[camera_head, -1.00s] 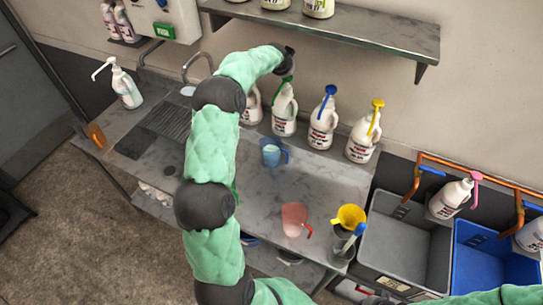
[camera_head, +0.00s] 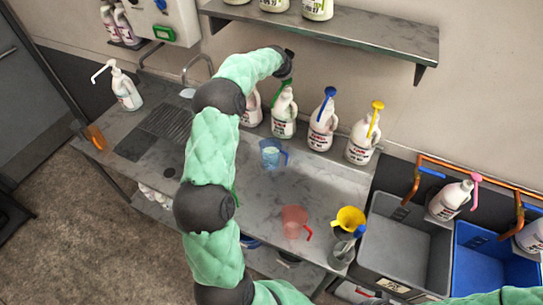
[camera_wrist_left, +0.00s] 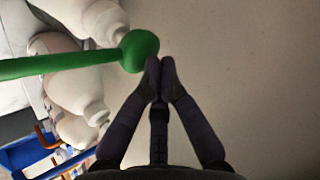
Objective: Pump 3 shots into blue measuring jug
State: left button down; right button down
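The blue measuring jug (camera_head: 270,156) stands on the steel counter below the bottle row, and looks see-through. A white bottle (camera_head: 283,118) with a green pump stands behind it to the right. My left gripper (camera_head: 287,72) is just above this pump. In the left wrist view the closed fingertips (camera_wrist_left: 160,72) are right beside the round green pump head (camera_wrist_left: 138,50), whose long spout runs left. I cannot tell whether they touch. Nothing shows between the fingers. My right gripper is not seen; only a green sleeve shows at the lower right.
White bottles with a blue pump (camera_head: 326,115) and a yellow pump (camera_head: 366,130) stand to the right. A red jug (camera_head: 294,221) and a yellow funnel (camera_head: 350,219) are nearer the front edge. Grey (camera_head: 405,248) and blue (camera_head: 490,262) tubs lie right. A shelf (camera_head: 380,38) hangs above.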

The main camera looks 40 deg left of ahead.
pick_arm(q)
jog(key=shift+f, duration=0.25)
jog(key=shift+f+b, duration=0.35)
jog(key=shift+b, duration=0.15)
jog(key=shift+d+f, duration=0.1)
jog(key=shift+f, duration=0.3)
dwell(0.4)
jog(key=shift+r, duration=0.8)
jog(key=shift+r+p, duration=1.6)
jog(key=shift+r, duration=1.6)
jog(key=shift+f, duration=0.1)
dwell(0.9)
